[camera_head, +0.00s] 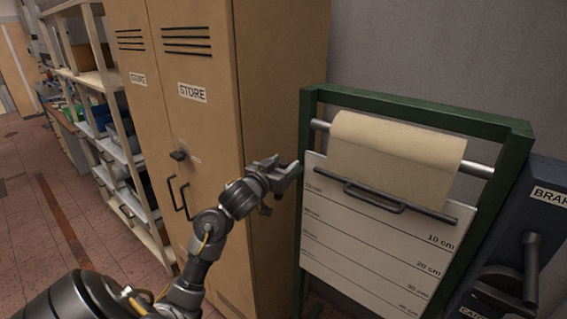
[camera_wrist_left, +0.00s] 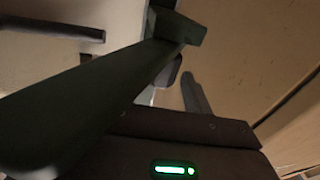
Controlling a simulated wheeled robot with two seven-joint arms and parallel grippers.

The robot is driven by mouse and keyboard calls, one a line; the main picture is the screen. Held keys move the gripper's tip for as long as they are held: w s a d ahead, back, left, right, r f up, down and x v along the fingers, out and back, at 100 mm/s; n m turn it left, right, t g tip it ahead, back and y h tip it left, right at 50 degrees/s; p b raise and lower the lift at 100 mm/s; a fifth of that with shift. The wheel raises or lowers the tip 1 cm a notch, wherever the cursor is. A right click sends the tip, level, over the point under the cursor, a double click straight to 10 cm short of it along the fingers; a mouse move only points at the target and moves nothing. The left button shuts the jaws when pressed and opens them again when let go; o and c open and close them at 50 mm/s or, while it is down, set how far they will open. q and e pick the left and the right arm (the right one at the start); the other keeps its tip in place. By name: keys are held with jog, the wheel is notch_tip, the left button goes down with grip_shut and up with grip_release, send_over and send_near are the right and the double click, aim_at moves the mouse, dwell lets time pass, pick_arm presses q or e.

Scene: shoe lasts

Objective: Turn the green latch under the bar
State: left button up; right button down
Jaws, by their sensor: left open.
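I cannot make out a separate green latch in either view. A dark bar (camera_head: 386,199) with a handle lies across the white marked board (camera_head: 362,252), below a hanging beige sheet (camera_head: 390,152). A dark green frame (camera_head: 303,200) surrounds them. My left gripper (camera_head: 284,176) is open and empty, just left of the frame's left post, between it and the locker. In the left wrist view the dark green post (camera_wrist_left: 100,95) crosses diagonally close to the camera and hides part of the scene. My right gripper is in neither view.
A tan locker (camera_head: 200,130) marked STORE, with dark handles, stands left of the frame. A silver roller (camera_head: 478,169) carries the sheet. A dark blue unit (camera_head: 546,205) with a lever stands at the right. Shelves (camera_head: 95,85) and open tiled floor (camera_head: 40,200) lie at the far left.

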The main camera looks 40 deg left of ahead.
pick_arm(q)
jog(key=shift+w, duration=0.35)
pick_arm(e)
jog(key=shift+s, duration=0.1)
pick_arm(q)
jog(key=shift+s, duration=0.1)
jog(key=c, duration=0.4)
grip_shut()
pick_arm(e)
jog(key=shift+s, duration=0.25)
